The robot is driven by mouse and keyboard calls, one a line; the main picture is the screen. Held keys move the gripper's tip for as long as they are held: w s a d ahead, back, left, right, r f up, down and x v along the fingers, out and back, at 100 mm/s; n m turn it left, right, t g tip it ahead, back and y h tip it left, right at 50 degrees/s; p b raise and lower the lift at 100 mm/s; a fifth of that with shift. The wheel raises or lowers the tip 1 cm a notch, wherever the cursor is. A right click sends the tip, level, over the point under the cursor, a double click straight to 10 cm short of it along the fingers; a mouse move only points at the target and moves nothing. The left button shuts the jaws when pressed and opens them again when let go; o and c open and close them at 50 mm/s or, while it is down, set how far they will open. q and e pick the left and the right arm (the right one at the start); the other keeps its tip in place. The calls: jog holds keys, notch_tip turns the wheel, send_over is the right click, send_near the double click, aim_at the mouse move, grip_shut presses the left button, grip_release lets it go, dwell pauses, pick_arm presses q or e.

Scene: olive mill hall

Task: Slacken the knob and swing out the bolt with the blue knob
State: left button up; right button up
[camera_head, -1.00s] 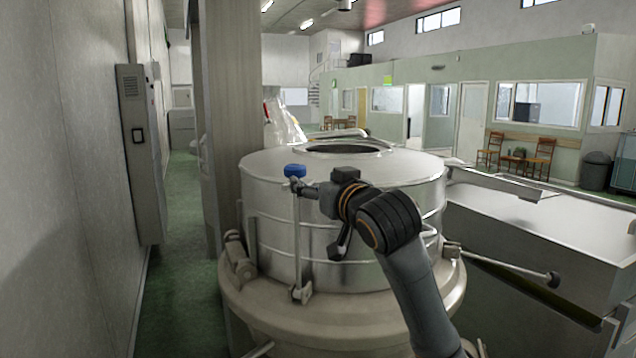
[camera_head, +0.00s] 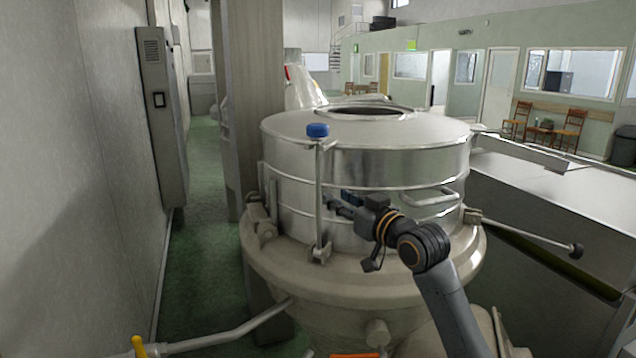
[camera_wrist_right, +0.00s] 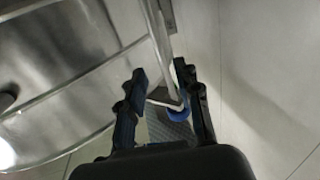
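The blue knob (camera_head: 318,130) sits on top of the upright bolt (camera_head: 319,200), at the front left of the round steel vessel (camera_head: 400,160). The bolt's foot is at a bracket on the vessel's lower flange. My right gripper (camera_head: 338,204) is well below the knob, just right of the bolt. In the right wrist view my right gripper (camera_wrist_right: 160,68) is open, its two dark fingers apart. The blue knob (camera_wrist_right: 174,113) shows between and beyond them, partly hidden, with the pale bolt running up from it. Whether the fingers touch the bolt I cannot tell. My left gripper is out of view.
A metal bar handle (camera_head: 430,198) is on the vessel's side. A rod with a dark ball end (camera_head: 575,250) sticks out right. A pipe with a yellow handle (camera_head: 138,346) crosses the bottom left. A pillar (camera_head: 252,90) stands behind left.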

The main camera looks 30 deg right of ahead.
aim_at(319, 188)
jog(key=w+p, duration=0.2)
jog(key=w, duration=0.7)
jog(key=shift+p, duration=0.35)
grip_shut()
